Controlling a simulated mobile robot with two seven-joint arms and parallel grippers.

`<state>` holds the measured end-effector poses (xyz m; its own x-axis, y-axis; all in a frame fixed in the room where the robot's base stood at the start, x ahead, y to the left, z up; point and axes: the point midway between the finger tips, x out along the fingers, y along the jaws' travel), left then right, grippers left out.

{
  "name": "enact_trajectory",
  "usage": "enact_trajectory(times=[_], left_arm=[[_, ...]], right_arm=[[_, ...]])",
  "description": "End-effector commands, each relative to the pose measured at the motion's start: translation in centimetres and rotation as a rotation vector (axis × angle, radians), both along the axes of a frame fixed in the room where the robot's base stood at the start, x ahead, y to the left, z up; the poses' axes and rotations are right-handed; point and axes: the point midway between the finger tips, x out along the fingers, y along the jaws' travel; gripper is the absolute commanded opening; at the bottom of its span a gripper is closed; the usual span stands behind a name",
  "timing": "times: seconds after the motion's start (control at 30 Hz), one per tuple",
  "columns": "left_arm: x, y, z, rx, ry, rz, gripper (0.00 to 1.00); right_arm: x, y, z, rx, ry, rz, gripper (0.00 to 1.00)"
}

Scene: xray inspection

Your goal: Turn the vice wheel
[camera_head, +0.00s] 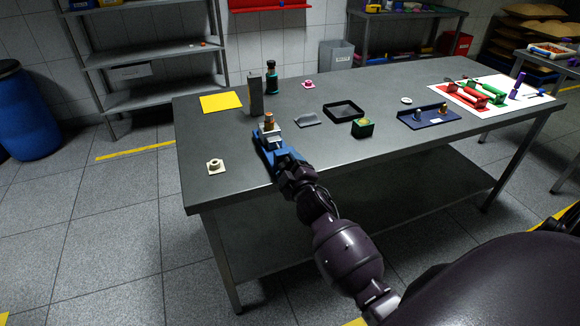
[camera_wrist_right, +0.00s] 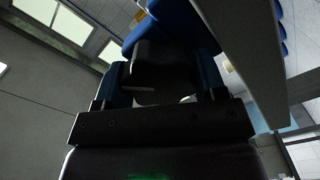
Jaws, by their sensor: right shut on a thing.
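A blue vice (camera_head: 268,151) stands at the front left of the grey table, with a small brown and pale piece (camera_head: 269,121) at its top. My right gripper (camera_head: 289,168) reaches the vice from the front. It is shut on a dark part at the vice's near end, which appears to be the vice wheel (camera_wrist_right: 160,72). In the right wrist view this dark part fills the space between the fingers, with the blue vice body (camera_wrist_right: 175,22) beyond it. The wheel's outline and turn angle are hidden by the gripper in the head view. My left gripper is not in view.
On the table (camera_head: 235,185), a grey upright block (camera_head: 255,95) and a dark green bottle (camera_head: 271,77) stand behind the vice.

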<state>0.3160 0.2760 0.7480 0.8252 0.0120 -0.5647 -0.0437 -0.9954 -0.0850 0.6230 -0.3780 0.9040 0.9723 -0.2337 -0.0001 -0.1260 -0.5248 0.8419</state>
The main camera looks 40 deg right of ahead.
Motion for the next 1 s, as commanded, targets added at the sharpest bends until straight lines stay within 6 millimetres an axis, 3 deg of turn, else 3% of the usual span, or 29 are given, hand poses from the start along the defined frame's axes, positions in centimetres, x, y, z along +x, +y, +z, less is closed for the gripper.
enact_trajectory(times=[0.6, 0.63, 0.77, 1.0], left_arm=[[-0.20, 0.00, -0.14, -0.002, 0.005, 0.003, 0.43], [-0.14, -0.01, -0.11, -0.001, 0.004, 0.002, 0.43], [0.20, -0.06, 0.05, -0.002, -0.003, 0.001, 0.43], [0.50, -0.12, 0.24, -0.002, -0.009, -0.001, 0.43]], right_arm=[[0.01, 0.09, -0.04, 0.042, -0.008, 0.001, 0.41], [0.01, 0.09, -0.03, 0.042, -0.008, 0.001, 0.68], [0.00, 0.06, -0.02, 0.041, -0.009, 0.001, 0.87], [0.00, 0.02, 0.01, 0.041, -0.010, 0.000, 0.90]])
